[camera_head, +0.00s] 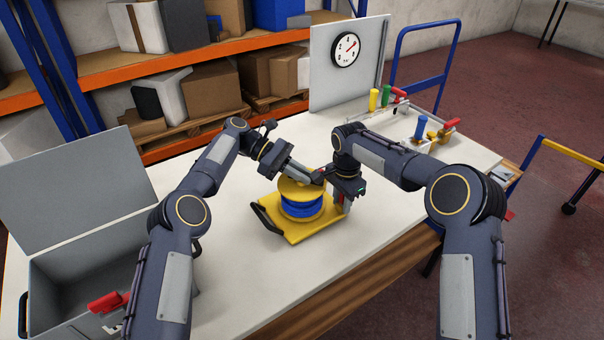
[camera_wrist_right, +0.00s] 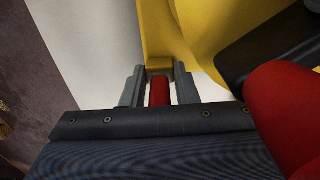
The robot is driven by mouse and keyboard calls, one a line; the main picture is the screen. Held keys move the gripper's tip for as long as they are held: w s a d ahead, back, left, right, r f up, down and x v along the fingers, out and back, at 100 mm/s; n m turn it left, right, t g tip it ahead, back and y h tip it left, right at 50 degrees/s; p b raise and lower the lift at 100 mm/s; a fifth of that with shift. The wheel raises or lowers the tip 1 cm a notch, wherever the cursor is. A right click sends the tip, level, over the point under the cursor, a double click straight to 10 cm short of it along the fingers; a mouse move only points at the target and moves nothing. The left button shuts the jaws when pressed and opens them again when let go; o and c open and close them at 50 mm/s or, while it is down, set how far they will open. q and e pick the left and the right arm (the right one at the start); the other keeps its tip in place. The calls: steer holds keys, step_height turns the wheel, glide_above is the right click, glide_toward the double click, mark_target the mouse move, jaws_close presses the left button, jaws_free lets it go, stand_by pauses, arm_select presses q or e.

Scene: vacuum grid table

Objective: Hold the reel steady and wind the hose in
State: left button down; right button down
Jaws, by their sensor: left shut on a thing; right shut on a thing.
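The yellow reel (camera_head: 298,187) with blue hose (camera_head: 301,208) wound on it stands on a yellow base (camera_head: 296,237) in the middle of the table. A black handle (camera_head: 265,219) sticks out at its left. My left gripper (camera_head: 317,178) is shut at the reel's top right, apparently on the crank handle, which is mostly hidden. My right gripper (camera_head: 342,203) is shut on a red grip at the reel's right side. In the right wrist view the red grip (camera_wrist_right: 159,92) stands between the fingers, below a yellow part. A larger red cylinder (camera_wrist_right: 286,112) is close on the right.
A grey open box (camera_head: 85,285) with a red clamp stands at the left. A grey panel with a gauge (camera_head: 346,49) stands behind. Clamps and coloured bottle-like parts (camera_head: 421,127) are at the back right. The table front (camera_head: 270,290) is clear.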

arm_select(q)
steer(key=c, duration=1.5)
jaws_free()
steer(key=shift+r+n+t, duration=0.1)
steer(key=shift+n+t, duration=0.3)
